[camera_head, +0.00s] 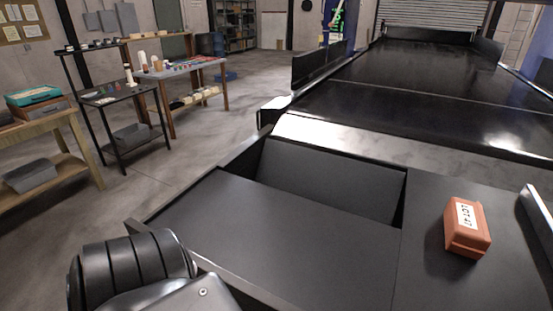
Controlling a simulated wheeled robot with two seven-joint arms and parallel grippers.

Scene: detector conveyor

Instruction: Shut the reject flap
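The reject flap appears to be the dark grey panel (330,180) in a recess just before the conveyor's near end. It looks tilted down below the surrounding deck, with a dark gap along its right side. Which edge is hinged cannot be told. A flat dark plate (270,245) lies in front of it, and its lower left part is hidden behind my arm. Part of my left arm, black and ribbed with a grey link, shows at the bottom left. Neither gripper shows.
An orange-brown block (467,228) with a "LOT" label sits on the deck right of the recess. The black conveyor belt (400,100) runs away behind, with raised side walls. Tables with small items (180,69) stand at the left, apart from the conveyor.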

